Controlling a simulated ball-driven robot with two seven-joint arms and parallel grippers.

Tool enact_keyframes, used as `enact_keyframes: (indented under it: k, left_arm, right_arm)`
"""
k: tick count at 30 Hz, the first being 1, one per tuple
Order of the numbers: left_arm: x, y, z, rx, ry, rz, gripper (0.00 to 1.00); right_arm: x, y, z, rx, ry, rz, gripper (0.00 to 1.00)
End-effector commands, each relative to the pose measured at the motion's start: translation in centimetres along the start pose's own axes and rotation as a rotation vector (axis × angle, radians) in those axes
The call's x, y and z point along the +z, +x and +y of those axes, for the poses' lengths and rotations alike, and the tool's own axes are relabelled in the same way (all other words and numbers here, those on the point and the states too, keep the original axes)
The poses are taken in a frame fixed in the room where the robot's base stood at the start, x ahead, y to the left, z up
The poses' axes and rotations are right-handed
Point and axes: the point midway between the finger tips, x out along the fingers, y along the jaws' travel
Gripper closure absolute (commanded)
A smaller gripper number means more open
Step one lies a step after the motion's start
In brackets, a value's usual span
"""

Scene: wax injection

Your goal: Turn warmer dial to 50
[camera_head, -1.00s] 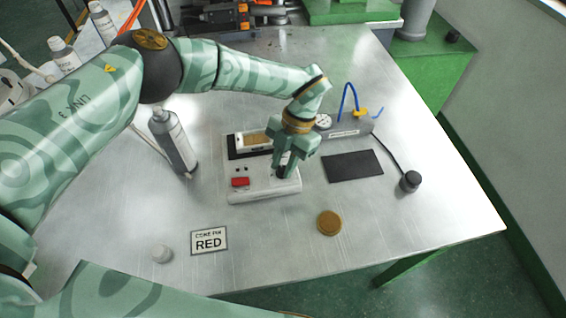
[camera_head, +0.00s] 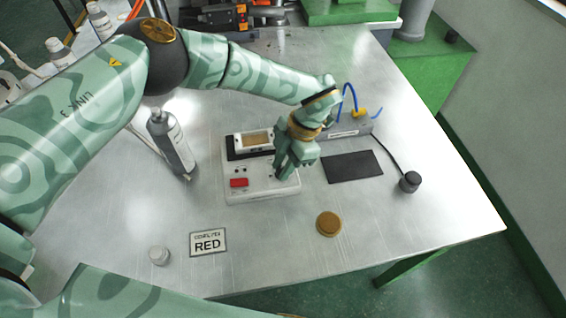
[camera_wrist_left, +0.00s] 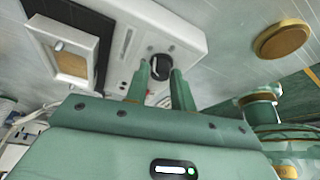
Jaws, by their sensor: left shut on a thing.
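The warmer (camera_head: 250,192) is a white box on the metal table, with a red switch (camera_head: 239,183) on its front left. It also shows in the left wrist view (camera_wrist_left: 112,50). Its black dial (camera_wrist_left: 158,68) sits on the panel with a pale mark on it; the scale numbers are too small to read. My left gripper (camera_head: 279,176) reaches down over the right part of the warmer. In the left wrist view its fingers (camera_wrist_left: 161,78) are shut on the dial, one at each side. The gripper hides the dial in the head view. My right gripper is out of view.
A grey device with a blue cable (camera_head: 350,128) is behind the gripper. A black mat (camera_head: 352,167), a gold disc (camera_head: 328,223), a RED sign (camera_head: 208,242) and a small pale cap (camera_head: 159,256) lie around.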

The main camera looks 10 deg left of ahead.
Motion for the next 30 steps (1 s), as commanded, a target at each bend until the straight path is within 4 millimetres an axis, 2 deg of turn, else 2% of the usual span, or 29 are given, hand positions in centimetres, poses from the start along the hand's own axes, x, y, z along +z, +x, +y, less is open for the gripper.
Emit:
enact_keyframes:
  k: [6, 7, 9, 17, 20, 23, 30]
  left_arm:
    - [0.1, 0.1, 0.0, 0.0, 0.002, -0.001, 0.98]
    - [0.1, 0.1, 0.0, 0.0, 0.002, -0.001, 0.67]
    - [0.1, 0.1, 0.0, 0.0, 0.001, -0.001, 0.54]
    - [0.0, 0.0, 0.0, 0.0, 0.0, -0.001, 0.54]
    - [0.0, -0.7, 0.0, 0.0, -0.001, -0.001, 0.54]
    - [0.1, -2.3, 0.1, 0.003, -0.001, -0.003, 0.54]
    - [0.1, -8.7, 0.0, 0.003, -0.001, -0.003, 0.54]
  right_arm:
    - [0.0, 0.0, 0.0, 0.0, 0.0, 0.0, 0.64]
    - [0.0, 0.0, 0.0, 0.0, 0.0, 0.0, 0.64]
    - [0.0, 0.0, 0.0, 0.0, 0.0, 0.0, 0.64]
    - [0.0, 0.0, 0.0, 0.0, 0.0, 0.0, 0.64]
    - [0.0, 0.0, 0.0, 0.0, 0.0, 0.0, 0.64]
    - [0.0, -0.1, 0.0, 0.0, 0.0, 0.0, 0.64]
    - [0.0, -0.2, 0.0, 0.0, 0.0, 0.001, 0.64]
